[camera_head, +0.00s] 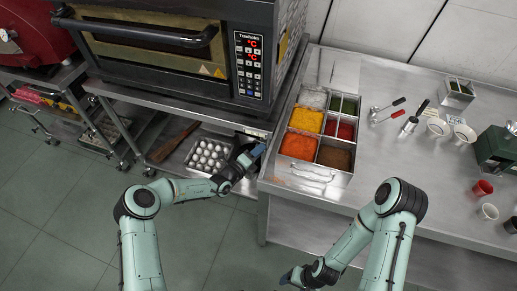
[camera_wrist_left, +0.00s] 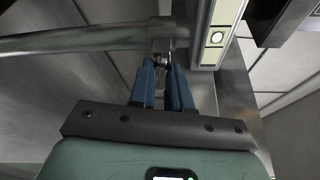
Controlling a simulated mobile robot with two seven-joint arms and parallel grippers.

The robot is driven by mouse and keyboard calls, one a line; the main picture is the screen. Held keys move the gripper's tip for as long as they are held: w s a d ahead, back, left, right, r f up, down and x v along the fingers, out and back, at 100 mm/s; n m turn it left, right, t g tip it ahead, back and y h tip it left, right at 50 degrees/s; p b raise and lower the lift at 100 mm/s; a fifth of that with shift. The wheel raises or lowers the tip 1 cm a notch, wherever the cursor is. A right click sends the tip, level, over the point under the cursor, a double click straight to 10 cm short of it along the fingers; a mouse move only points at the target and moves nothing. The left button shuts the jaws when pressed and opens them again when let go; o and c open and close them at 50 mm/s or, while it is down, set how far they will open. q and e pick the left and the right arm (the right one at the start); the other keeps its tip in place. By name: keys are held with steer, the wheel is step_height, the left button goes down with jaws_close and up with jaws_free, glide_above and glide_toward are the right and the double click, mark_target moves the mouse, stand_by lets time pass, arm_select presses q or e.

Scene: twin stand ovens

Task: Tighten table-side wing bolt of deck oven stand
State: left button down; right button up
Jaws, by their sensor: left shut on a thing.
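The deck oven stand (camera_head: 172,107) is a grey metal frame under the black deck oven (camera_head: 205,62). My left gripper (camera_head: 256,151) is at the stand's table-side end, beside the steel table. In the left wrist view a round grey tube (camera_wrist_left: 85,40) runs to a metal collar, with a small wing bolt (camera_wrist_left: 163,58) below it. The blue fingers of my left gripper (camera_wrist_left: 168,72) are shut on the wing bolt, which they partly hide. In the head view the bolt is hidden by the gripper. My right gripper (camera_head: 289,277) is low at the bottom middle, away from the stand; its opening is unclear.
The steel table (camera_head: 385,75) stands close on the right, with a topping tray (camera_head: 322,182) near its left edge. A tray of white eggs (camera_head: 208,155) and a wooden paddle (camera_head: 175,140) are on the stand's lower shelf. Floor in front is clear.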

arm_select(q)
steer(key=shift+m+g+y+b, duration=0.3)
steer(key=shift+m+y, duration=1)
steer(key=shift+m, duration=1)
arm_select(e)
steer(key=shift+s+f, duration=0.2)
steer(key=shift+f, duration=0.1)
arm_select(q)
steer(key=shift+s, duration=0.1)
steer(key=c, duration=1.2)
jaws_free()
steer(key=shift+o, duration=0.4)
steer(key=shift+r, duration=0.1)
arm_select(e)
steer(key=shift+s, duration=0.1)
arm_select(q)
steer(key=b+v, duration=0.1)
steer(key=v, duration=1.2)
steer(key=shift+s, duration=0.25)
arm_select(e)
steer(key=shift+s+f, duration=0.4)
steer(key=shift+f, duration=0.4)
arm_select(q)
steer(key=shift+a, duration=0.1)
arm_select(e)
steer(key=shift+o, duration=0.2)
